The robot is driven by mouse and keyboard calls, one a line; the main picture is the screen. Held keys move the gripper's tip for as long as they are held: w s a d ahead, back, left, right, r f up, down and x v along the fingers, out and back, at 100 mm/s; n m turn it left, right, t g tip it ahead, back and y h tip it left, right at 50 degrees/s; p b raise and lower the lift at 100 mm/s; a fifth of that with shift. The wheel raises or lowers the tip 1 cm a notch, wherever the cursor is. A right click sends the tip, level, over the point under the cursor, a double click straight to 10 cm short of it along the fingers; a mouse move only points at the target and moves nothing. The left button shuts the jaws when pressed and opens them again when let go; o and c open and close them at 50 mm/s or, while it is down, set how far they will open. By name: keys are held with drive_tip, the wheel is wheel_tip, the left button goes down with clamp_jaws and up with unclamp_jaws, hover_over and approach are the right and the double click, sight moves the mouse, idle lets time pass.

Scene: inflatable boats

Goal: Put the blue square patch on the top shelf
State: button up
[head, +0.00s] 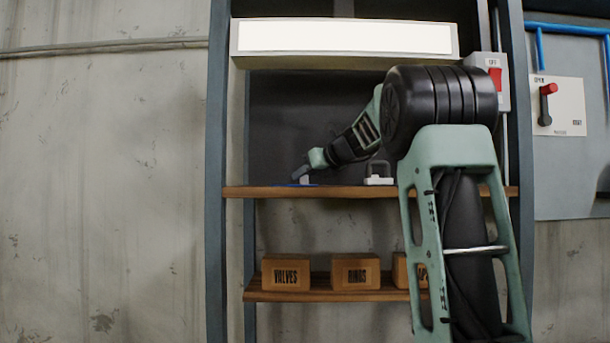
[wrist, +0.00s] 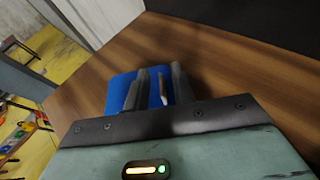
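The blue square patch (wrist: 120,92) lies at the wooden top shelf's surface, partly hidden by my fingers in the wrist view. In the head view only a thin blue strip (head: 295,185) of it shows, at the left part of the top shelf (head: 335,192). My gripper (head: 303,176) points down over the patch from the right. In the wrist view my gripper's fingers (wrist: 158,88) stand apart, with blue showing between them. Nothing is clearly clamped between them. Whether the fingertips touch the patch is hard to tell.
A whitish block with a handle (head: 378,180) stands on the top shelf, right of my gripper. A lower shelf (head: 330,294) holds wooden boxes, including a "VALVES" box (head: 286,273). A lit lamp (head: 345,38) hangs above. A blue-grey upright (head: 217,170) bounds the left side.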

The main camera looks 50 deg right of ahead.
drive_tip(key=b+v, duration=0.3)
drive_tip(key=v, duration=0.9)
idle(0.4)
